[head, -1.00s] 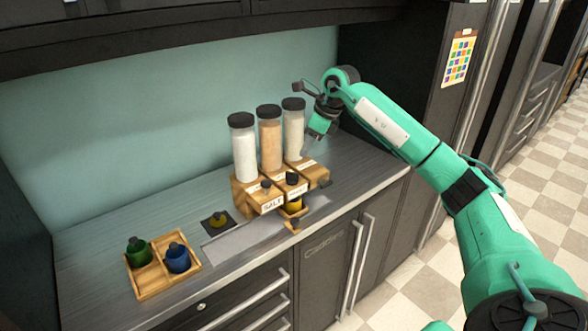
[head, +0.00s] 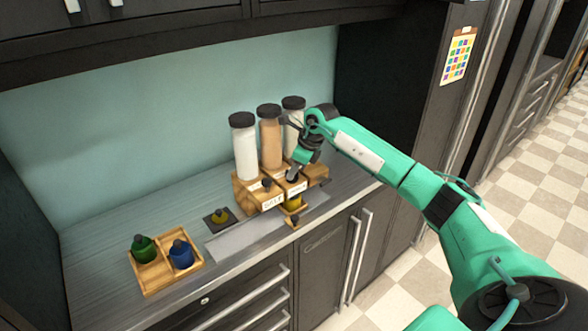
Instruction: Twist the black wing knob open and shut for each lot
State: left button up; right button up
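A wooden dispenser (head: 243,190) stands on the counter with three tall dark-lidded jars: white (head: 245,152), tan (head: 270,143) and white again (head: 291,130). Its left block carries a SALT label and a black knob (head: 266,184). My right gripper (head: 294,176) points down at the middle block's black knob, which it mostly covers. I cannot tell whether its fingers touch or grip the knob. A yellow cup (head: 293,203) sits under the middle block. A black knob (head: 322,181) also shows at the right block. My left gripper is out of view.
A wooden tray (head: 157,288) at the left holds a green pot (head: 143,249) and a blue pot (head: 181,255). A bare grey strip (head: 240,237) lies before the dispenser, near the counter's front edge.

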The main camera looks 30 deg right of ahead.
grip_shut()
jog(key=shift+m, duration=0.3)
jog(key=m+h+b, duration=0.1)
jog(key=m+b, duration=0.1)
jog(key=shift+f+m+t, duration=0.1)
jog(key=shift+m+t, duration=0.2)
jog(key=m+h+b, duration=0.1)
jog(key=m+b, duration=0.1)
jog(key=m, duration=0.1)
jog(key=shift+a+m, duration=0.15)
jog(key=shift+m, duration=0.15)
jog(key=m+h+b, duration=0.1)
jog(key=m+b, duration=0.1)
jog(key=m, duration=0.1)
jog(key=shift+a+m+h, duration=0.1)
jog(key=shift+m+h, duration=0.2)
jog(key=shift+h, duration=0.1)
jog(key=shift+m+h+b, duration=0.6)
jog(key=shift+m+b, duration=0.15)
jog(key=shift+m, duration=1.05)
